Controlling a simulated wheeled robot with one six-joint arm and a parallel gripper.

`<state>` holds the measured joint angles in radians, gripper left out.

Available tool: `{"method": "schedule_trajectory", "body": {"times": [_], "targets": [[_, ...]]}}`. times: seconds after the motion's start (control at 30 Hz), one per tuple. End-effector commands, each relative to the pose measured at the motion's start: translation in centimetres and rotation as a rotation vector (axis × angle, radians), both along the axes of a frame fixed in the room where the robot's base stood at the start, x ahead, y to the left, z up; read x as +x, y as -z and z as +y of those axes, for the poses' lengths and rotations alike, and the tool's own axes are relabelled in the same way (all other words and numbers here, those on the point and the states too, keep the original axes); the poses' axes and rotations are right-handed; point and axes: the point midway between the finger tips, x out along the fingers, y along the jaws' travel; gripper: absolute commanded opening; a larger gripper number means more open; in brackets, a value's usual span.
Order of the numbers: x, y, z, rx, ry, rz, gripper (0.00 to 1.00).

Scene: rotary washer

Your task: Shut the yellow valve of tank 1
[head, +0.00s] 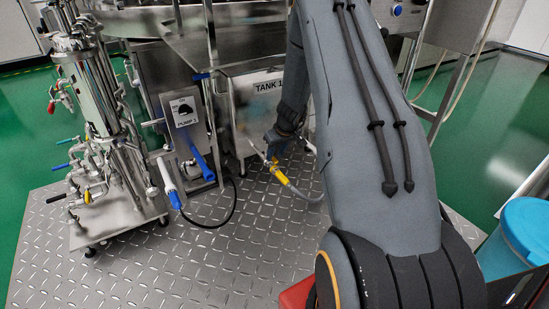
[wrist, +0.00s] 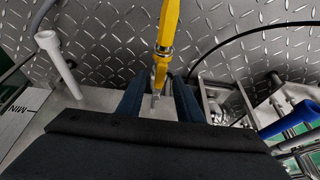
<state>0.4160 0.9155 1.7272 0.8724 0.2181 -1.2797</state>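The yellow valve (head: 278,174) is low at the front of the steel tank 1 (head: 243,105), which bears a "TANK 1" label (head: 268,86). In the wrist view a long yellow part (wrist: 166,35) of the valve comes down from the top edge and narrows toward my fingers. My gripper (wrist: 158,84) is open, with one dark blue finger on each side of the yellow part's near end. I cannot tell whether either finger touches it. In the head view my gripper (head: 275,143) is just above the valve, and my arm hides part of the tank.
A pump panel (head: 184,111) with a blue-handled valve (head: 203,160) stands left of the tank. A dark hose (head: 232,213) loops over the diamond-plate floor (head: 150,265). A piped steel filter unit (head: 100,95) is at left. A blue bin (head: 530,225) is at right.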

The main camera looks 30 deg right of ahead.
Motion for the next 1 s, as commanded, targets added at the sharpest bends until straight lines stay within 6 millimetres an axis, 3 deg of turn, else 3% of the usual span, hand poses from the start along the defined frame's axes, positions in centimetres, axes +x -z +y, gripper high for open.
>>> {"method": "schedule_trajectory", "body": {"times": [0.13, 0.43, 0.63, 1.0], "targets": [[0.44, 1.09, 0.05, 0.000, -0.001, 0.000, 0.33], [0.54, 1.23, 0.08, 0.001, -0.001, 0.000, 0.33], [0.52, 1.22, 0.09, 0.001, -0.001, 0.000, 0.01], [0.77, 1.25, 0.71, 0.000, -0.024, 0.000, 0.00]]}}
